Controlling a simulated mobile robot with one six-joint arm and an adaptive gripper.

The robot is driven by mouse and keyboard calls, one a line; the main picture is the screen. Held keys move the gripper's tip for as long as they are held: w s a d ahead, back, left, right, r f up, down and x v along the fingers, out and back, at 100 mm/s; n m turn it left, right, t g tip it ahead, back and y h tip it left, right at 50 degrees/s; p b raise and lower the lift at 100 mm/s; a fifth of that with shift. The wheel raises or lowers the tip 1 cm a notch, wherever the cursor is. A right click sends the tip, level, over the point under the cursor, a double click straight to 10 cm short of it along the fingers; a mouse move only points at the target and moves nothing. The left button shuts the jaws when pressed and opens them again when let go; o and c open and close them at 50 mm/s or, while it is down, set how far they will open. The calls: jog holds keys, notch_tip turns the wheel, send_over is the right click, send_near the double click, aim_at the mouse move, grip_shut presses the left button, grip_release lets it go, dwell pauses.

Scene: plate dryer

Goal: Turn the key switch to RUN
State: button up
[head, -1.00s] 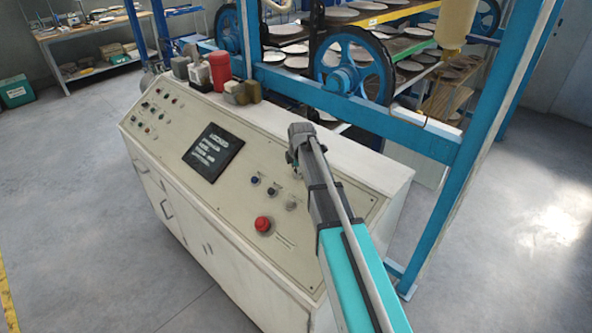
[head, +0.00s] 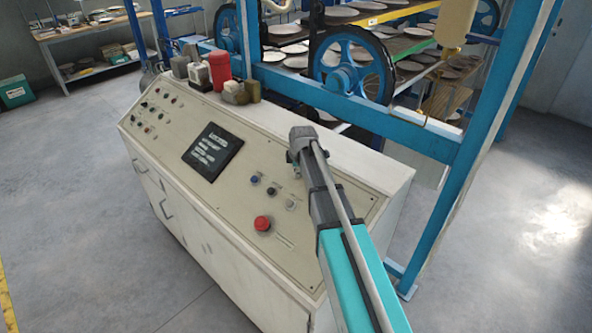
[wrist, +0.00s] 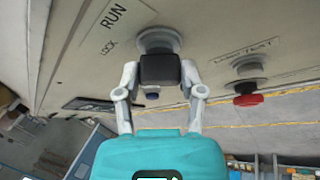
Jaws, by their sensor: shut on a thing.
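The key switch has a black key head (wrist: 160,69) in front of a round metal collar (wrist: 158,40) on the cream panel. My gripper (wrist: 160,74) has one finger on each side of the key head and is shut on it. No pointer mark shows, so I cannot tell which position the key is in.
A red mushroom button (head: 262,223) and small buttons (head: 272,191) are close by on the sloped console (head: 225,210). A dark screen (head: 213,149) is further left. Jars and blocks (head: 219,70) stand on the console top. The blue dryer frame (head: 350,109) rises behind.

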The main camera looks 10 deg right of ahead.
jog(key=m+t+b, duration=0.1)
jog(key=m, duration=0.1)
jog(key=m+t, duration=0.1)
jog(key=m, duration=0.2)
jog(key=shift+s+f+h+b, duration=0.15)
jog(key=shift+s+h+b, duration=0.05)
jog(key=shift+h+b, duration=0.2)
jog(key=shift+w+m+t+h+b, duration=0.1)
jog(key=shift+m+t+h+b, duration=0.3)
jog(key=shift+m, duration=0.6)
jog(key=shift+m+t+h+b, duration=0.1)
jog(key=shift+m+t+b, duration=0.1)
jog(key=shift+m+t, duration=0.6)
jog(key=shift+m, duration=0.3)
jog(key=o, duration=1.1)
jog(key=shift+o, duration=0.2)
jog(key=shift+n+g, duration=0.4)
jog(key=shift+n, duration=0.2)
